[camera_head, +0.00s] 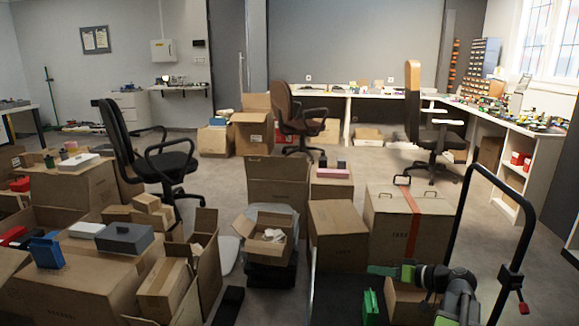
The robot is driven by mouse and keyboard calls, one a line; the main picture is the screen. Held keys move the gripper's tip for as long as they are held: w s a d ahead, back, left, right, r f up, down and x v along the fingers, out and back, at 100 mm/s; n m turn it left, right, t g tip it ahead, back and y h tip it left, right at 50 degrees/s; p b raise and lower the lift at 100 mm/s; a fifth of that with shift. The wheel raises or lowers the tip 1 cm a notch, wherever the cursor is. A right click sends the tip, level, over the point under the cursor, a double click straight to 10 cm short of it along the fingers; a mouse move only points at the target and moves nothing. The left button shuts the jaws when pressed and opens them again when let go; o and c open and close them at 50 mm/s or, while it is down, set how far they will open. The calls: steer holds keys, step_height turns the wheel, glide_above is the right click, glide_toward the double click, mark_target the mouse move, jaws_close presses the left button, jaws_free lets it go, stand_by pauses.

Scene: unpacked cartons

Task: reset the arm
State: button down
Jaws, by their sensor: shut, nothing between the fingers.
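My arm is folded low at the bottom right of the head view, a grey and black linkage. My gripper (380,270) is at its left end, small and greenish, pointing left. It looks shut and holds nothing. It is over the dark surface in front of the cartons, close to a small brown box whose top is partly hidden by the arm. A small green object (370,305) stands just below the gripper, apart from it as far as I can tell.
A black tubular frame (483,168) rises right of the arm. A carton with red tape (390,222) and a plain carton (338,235) stand behind the gripper. Office chairs (435,125) and a long bench (500,115) are farther back. Floor shows between them.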

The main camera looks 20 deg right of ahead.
steer(key=w+a+f+n+g+p, duration=0.1)
steer(key=w+a+n+g, duration=0.1)
steer(key=a, duration=0.8)
steer(key=w+a+f+n+g+y+p, duration=0.1)
steer(key=a+f+g, duration=0.15)
steer(key=a, duration=0.65)
steer(key=w+a+f+n+g+p, duration=0.1)
steer(key=w+a+n+g, duration=0.15)
steer(key=a, duration=0.75)
steer(key=s+a+f+g+h+p, duration=0.1)
steer(key=s+a+f+g+h, duration=0.15)
steer(key=s+a, duration=0.2)
steer(key=s+a+f+g+h, duration=0.2)
steer(key=s+a+f+h, duration=0.1)
steer(key=a, duration=0.3)
steer(key=s+d+m+h, duration=0.1)
steer(key=d+m+h, duration=0.2)
steer(key=d, duration=0.3)
step_height(320, 180, up, 37)
steer(key=m+p, duration=0.1)
steer(key=p, duration=3.7)
steer(key=shift+d, duration=0.2)
steer(key=shift+g, duration=0.25)
